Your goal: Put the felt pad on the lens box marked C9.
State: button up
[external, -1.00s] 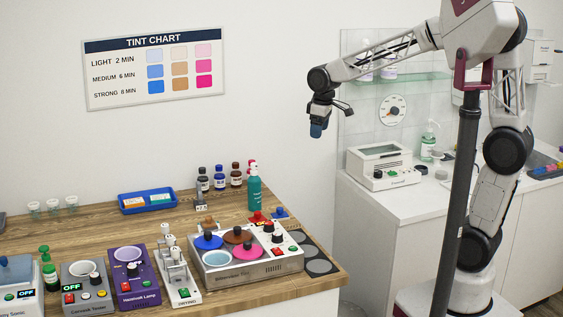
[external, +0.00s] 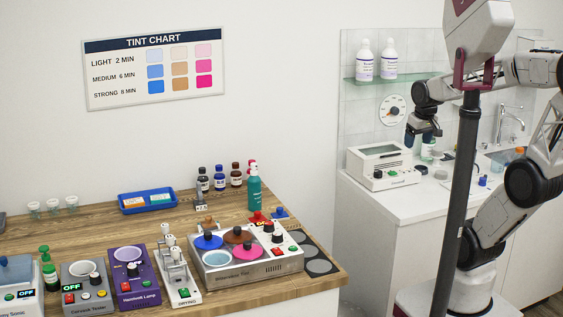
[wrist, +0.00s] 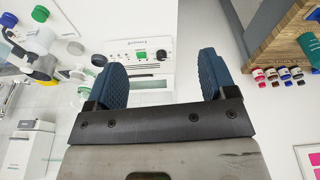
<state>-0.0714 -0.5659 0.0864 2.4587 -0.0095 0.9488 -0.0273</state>
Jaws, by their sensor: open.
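I cannot make out a felt pad or a lens box marked C9 in either view. My gripper (external: 423,138) is over the white counter on the right in the external view, in front of the tiled wall. In the wrist view its two blue ribbed fingers (wrist: 162,80) stand wide apart with nothing between them. A blue tray (external: 124,211) on the wooden counter holds two small flat items, one with orange and one with green; any marks on them are too small to read.
A white device (external: 382,180) with a green button stands on the white counter (external: 400,208) near my gripper. Bottles (external: 388,60) stand on a glass shelf. A tinting unit (external: 250,270) and other devices crowd the wooden counter's front.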

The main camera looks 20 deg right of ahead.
jog(key=shift+m, duration=0.7)
jog(key=s+d, duration=0.1)
jog(key=s+f, duration=0.1)
jog(key=s+d, duration=0.1)
jog(key=s, duration=0.1)
jog(key=shift+d+f, duration=0.3)
jog(key=shift+d, duration=0.05)
